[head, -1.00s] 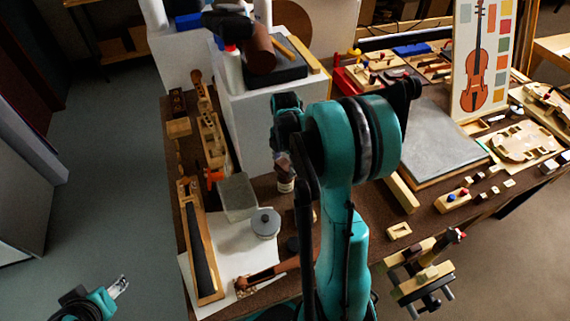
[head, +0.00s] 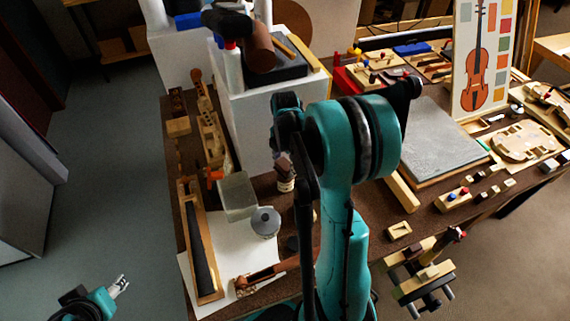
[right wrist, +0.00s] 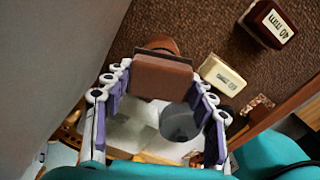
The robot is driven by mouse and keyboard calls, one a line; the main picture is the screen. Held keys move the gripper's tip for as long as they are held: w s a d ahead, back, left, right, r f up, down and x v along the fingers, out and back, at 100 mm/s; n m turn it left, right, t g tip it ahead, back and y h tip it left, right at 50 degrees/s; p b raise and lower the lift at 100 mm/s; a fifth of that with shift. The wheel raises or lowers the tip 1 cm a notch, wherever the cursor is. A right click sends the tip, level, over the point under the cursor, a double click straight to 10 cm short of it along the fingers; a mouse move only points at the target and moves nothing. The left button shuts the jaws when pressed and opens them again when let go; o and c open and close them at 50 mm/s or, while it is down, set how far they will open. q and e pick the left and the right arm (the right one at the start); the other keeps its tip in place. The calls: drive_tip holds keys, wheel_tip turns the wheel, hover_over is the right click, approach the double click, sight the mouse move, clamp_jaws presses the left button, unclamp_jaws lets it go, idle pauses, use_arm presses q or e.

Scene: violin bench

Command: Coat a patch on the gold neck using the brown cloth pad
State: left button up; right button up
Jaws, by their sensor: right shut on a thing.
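The brown cloth pad (right wrist: 162,77) is a small block between the purple-padded fingers of my right gripper (right wrist: 160,95), which is shut on it. In the head view my right gripper (head: 285,150) is partly hidden by its own arm, above the left part of the bench. A long tan piece with a dark strip (head: 201,245) lies on the bench at left. A reddish-brown neck with a scroll (head: 262,276) lies nearer the front, partly behind my arm. I cannot tell which is the gold neck. My left gripper (head: 123,283) is open and empty, off the bench.
A grey round pot (head: 265,222) and a pale open tray (head: 238,195) stand by a white sheet (head: 225,262). A tall white box (head: 255,120) rises behind. A grey slab (head: 440,140) lies at right.

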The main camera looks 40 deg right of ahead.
sight(285, 164)
idle(0.3)
drive_tip(key=shift+r+p, duration=2.65)
drive_tip(key=shift+r, duration=0.8)
